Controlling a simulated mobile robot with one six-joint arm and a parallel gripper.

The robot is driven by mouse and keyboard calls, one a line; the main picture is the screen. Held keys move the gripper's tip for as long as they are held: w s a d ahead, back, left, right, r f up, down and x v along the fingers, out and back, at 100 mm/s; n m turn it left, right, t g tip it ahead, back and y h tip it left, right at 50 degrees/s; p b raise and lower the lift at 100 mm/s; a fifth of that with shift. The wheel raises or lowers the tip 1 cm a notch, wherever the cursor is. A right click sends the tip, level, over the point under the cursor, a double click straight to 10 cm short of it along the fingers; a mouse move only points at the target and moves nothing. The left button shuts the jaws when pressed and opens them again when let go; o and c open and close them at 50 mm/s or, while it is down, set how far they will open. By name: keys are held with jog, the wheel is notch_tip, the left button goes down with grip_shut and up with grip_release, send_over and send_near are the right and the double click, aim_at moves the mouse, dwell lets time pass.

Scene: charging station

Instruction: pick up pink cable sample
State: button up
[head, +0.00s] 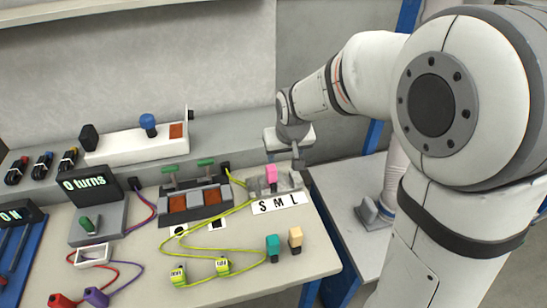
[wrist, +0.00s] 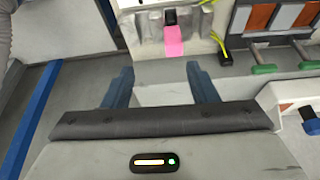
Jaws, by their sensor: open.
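The pink cable sample (head: 271,174) stands in a light grey holder (head: 290,181) behind the S M L label at the right end of the bench. In the wrist view the pink sample (wrist: 174,41) is ahead of my fingertips, roughly between their lines, with a black part behind it. My gripper (wrist: 160,74) is open, its two blue-grey fingers apart with nothing between them. In the head view my gripper (head: 298,160) hangs just right of and behind the sample, apart from it; its fingers are partly hidden there.
A teal block (head: 273,247) and a tan block (head: 295,240) stand at the bench's front right. Yellow-green cables (head: 215,249) run across the middle. Two green-handled clamps (head: 187,173) stand left of the holder. A lower grey surface (head: 345,205) lies to the right.

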send_over(272, 168)
jog(key=s, duration=0.2)
notch_tip(272, 168, down, 4)
jog(key=x, duration=0.8)
jog(key=shift+s+d+f, duration=0.1)
jog(key=shift+s+d, duration=0.15)
jog(key=shift+s, duration=0.05)
jog(key=shift+c, duration=0.2)
jog(key=c, duration=1.1)
